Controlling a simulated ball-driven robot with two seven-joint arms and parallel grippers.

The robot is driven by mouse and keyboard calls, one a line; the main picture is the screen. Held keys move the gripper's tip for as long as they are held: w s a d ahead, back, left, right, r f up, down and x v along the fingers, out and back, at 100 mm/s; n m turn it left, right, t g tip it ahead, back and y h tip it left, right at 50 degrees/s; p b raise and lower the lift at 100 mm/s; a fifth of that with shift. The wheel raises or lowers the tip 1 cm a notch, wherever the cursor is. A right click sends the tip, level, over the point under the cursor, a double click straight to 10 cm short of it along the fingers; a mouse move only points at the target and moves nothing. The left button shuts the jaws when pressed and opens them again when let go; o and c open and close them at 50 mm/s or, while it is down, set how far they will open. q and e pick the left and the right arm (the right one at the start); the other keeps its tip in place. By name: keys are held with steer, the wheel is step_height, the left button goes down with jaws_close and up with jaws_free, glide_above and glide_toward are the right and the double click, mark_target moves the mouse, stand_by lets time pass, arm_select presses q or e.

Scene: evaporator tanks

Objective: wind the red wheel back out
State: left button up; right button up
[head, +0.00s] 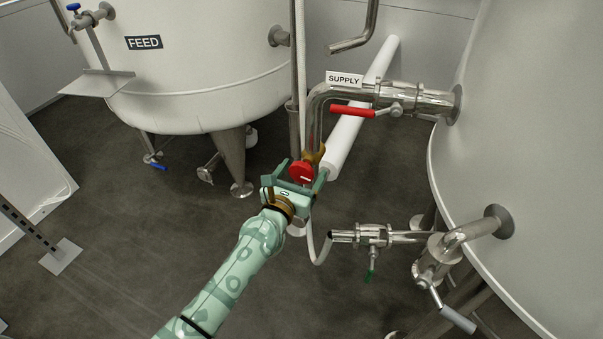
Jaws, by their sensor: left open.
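The red wheel (301,172) sits on a brass valve body (313,153) at the lower end of the bent steel supply pipe (317,112). My left gripper (299,173) is open, with one finger on each side of the red wheel. Whether the fingers touch the wheel cannot be told. Part of the wheel's lower edge is hidden by the gripper. My right gripper is not in view.
A red lever (352,111) sits on the pipe under the SUPPLY sign (344,79). A FEED tank (190,75) stands at the left, a large tank (530,130) at the right. A green-handled valve (372,240) is below right.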

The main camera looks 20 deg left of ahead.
arm_select(q)
steer(key=c, duration=1)
steer(key=shift+o, duration=0.2)
